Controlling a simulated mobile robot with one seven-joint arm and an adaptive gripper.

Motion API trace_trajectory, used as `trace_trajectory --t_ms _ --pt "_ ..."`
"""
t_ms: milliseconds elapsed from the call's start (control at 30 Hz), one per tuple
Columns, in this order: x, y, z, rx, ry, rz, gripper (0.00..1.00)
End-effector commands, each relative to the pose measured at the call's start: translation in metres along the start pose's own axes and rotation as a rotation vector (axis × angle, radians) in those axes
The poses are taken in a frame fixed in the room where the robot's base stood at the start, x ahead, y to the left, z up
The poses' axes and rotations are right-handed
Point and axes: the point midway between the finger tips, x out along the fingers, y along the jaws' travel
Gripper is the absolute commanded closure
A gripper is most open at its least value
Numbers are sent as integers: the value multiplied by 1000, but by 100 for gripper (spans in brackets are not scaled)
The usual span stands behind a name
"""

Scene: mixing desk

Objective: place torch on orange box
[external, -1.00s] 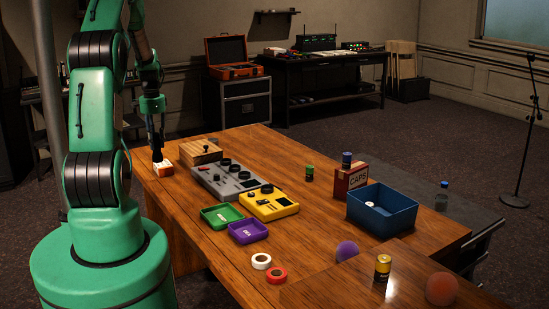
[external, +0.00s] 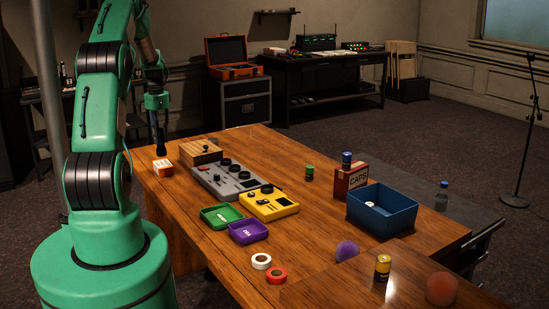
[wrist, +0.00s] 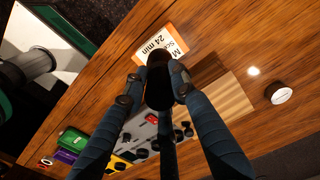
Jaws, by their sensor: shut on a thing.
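The orange box (external: 162,166), with a white label, lies at the far left end of the wooden desk. It also shows in the wrist view (wrist: 158,44), partly hidden behind the torch. The torch is a dark cylinder; in the wrist view (wrist: 159,82) it is seen end-on between my fingers. My gripper (wrist: 161,85) is shut on it. In the external view my gripper (external: 159,140) points down over the orange box. The torch's lower end is close to the box's top; I cannot tell whether they touch.
A wooden block (external: 200,153) stands just right of the orange box. Nearby are a grey mixer (external: 228,181), a yellow device (external: 270,207), a green tray (external: 221,216) and a purple tray (external: 248,232). A blue bin (external: 382,213) is farther right. The desk's left edge is close to the box.

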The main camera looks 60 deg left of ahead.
Motion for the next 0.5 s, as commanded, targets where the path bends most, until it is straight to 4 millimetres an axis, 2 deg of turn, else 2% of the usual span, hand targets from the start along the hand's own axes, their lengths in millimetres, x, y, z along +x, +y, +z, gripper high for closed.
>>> trace_trajectory --t_ms 133,400,500 --pt "4 0 0 0 0 0 100" --pt "31 0 0 0 0 0 100" --pt "35 0 0 0 1 -1 100"
